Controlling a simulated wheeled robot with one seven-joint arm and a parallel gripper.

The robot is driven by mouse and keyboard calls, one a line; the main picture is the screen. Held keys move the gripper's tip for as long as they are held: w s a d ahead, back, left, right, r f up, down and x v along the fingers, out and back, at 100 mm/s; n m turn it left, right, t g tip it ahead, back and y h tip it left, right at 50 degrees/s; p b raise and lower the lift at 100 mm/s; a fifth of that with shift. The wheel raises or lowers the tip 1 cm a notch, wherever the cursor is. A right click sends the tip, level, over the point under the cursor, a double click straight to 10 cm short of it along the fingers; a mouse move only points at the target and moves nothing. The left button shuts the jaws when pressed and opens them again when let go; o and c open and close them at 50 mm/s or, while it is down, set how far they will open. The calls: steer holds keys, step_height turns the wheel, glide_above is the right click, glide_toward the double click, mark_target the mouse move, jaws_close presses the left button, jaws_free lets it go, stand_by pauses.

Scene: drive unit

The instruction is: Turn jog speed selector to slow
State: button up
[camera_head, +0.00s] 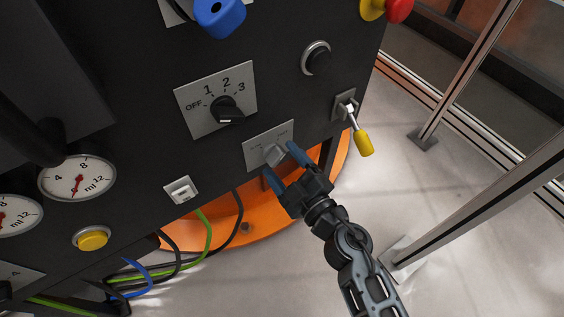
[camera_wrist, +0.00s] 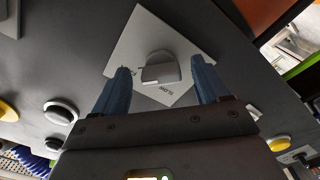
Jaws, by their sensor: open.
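The jog speed selector is a small grey knob (camera_head: 275,154) on a light square plate (camera_head: 256,158) low on the dark panel. The plate has small lettering that is hard to read in the head view. In the wrist view the knob (camera_wrist: 160,68) sits on its plate (camera_wrist: 146,30), with "SLOW" lettering near the plate's lower edge. My gripper (camera_head: 280,160) is open, with one blue finger on each side of the knob. In the wrist view my fingers (camera_wrist: 161,82) stand apart from the knob, with gaps on both sides. I cannot tell where the knob points.
A rotary switch (camera_head: 226,108) marked OFF, 1, 2, 3 is above left. A toggle with a yellow tip (camera_head: 363,143) hangs close to the right. A black round button (camera_head: 318,61) is above. A white rocker switch (camera_head: 182,190) and loose cables (camera_head: 207,235) are left and below.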

steer(key=shift+w+a, duration=0.25)
steer(key=shift+w, duration=0.1)
steer(key=c, duration=1.1)
steer(key=shift+o, duration=0.2)
